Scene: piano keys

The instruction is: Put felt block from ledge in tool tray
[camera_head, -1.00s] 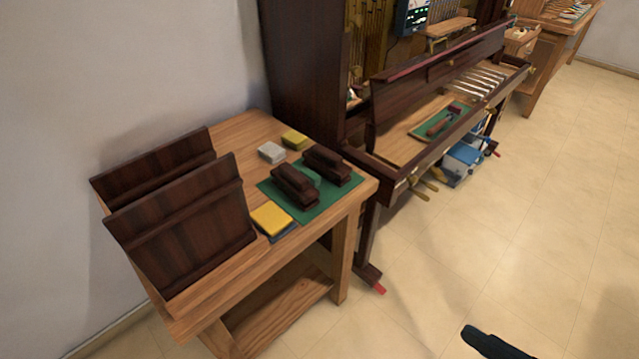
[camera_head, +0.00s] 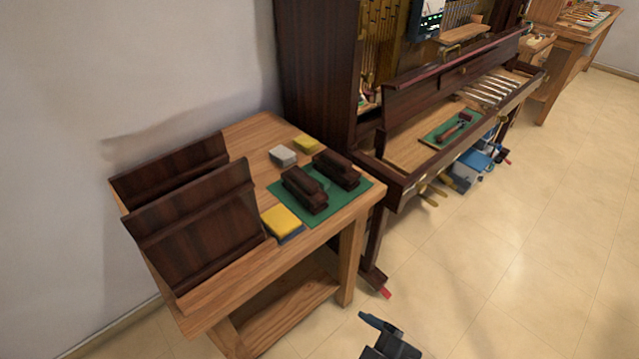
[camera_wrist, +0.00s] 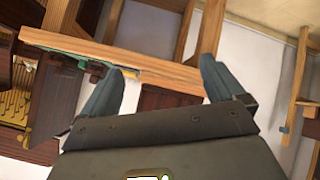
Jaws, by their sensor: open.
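My gripper (camera_wrist: 160,88) is open and empty in the wrist view, its two blue-grey fingers spread apart. In the head view part of my gripper shows low in the picture, over the floor in front of the wooden bench. I cannot tell for sure which thing is the felt block. Small blocks lie on the bench: a grey-white one (camera_head: 283,155), a yellow one (camera_head: 305,144) and a flat yellow one (camera_head: 282,219) at the front. The open piano's ledge (camera_head: 405,153) bears a green mat with a tool. No tool tray can be made out for certain.
The wooden bench (camera_head: 235,303) holds dark panels (camera_head: 190,225) at left and two dark brown blocks on a green mat (camera_head: 322,213). A blue box (camera_head: 470,165) stands under the piano. Another workbench (camera_head: 562,52) stands far right. The floor at right is clear.

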